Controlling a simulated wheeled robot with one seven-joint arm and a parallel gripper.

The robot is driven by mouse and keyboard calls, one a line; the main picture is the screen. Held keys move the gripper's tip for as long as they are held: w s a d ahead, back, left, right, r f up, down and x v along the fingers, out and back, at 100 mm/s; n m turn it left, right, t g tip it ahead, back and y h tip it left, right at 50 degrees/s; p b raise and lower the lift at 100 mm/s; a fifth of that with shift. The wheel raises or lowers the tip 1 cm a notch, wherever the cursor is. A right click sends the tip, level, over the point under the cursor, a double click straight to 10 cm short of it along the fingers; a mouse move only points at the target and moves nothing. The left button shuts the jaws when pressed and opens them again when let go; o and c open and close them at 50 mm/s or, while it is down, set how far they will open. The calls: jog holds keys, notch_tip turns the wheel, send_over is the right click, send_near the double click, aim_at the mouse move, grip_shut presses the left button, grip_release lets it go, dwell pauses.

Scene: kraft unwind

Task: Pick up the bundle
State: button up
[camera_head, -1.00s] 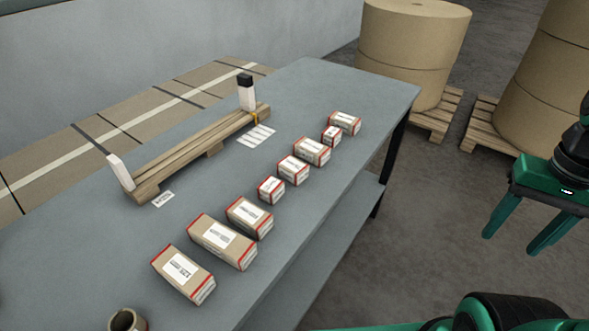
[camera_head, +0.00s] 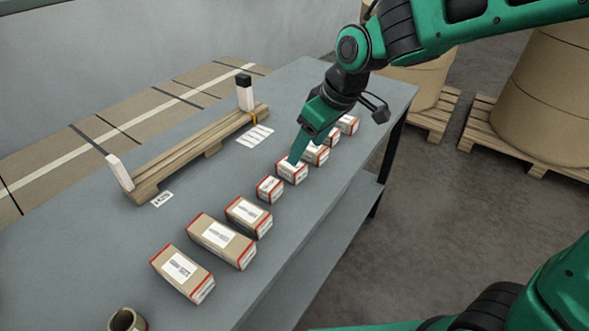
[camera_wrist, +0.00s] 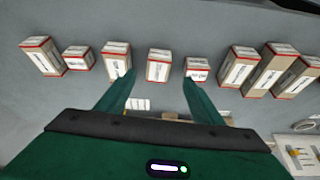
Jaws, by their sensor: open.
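Several kraft-brown bundles with red edges and white labels lie in a row on the grey table. My gripper (camera_head: 294,158) is open, pointing down over the middle of the row. Its fingertips are just above or beside a small bundle (camera_head: 291,174). In the wrist view this bundle (camera_wrist: 159,65) appears between the two fingers (camera_wrist: 157,82), slightly beyond their tips. A neighbouring bundle (camera_wrist: 117,55) is close to the left finger, and a smaller one (camera_wrist: 196,69) is close to the right finger. I cannot tell whether the fingers touch anything.
A wooden rack (camera_head: 200,145) with white end posts stands behind the row, with white label cards (camera_head: 255,136) beside it. Larger bundles (camera_head: 222,240) lie nearer. A cardboard tube (camera_head: 127,320) stands at the front. Big paper rolls (camera_head: 550,95) on pallets stand right of the table.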

aim_at(291, 170)
jog(key=x, duration=1)
jog(key=shift+w+f, duration=0.1)
jog(key=shift+w, duration=0.1)
jog(key=c, duration=1.5)
jog(key=shift+c, duration=0.2)
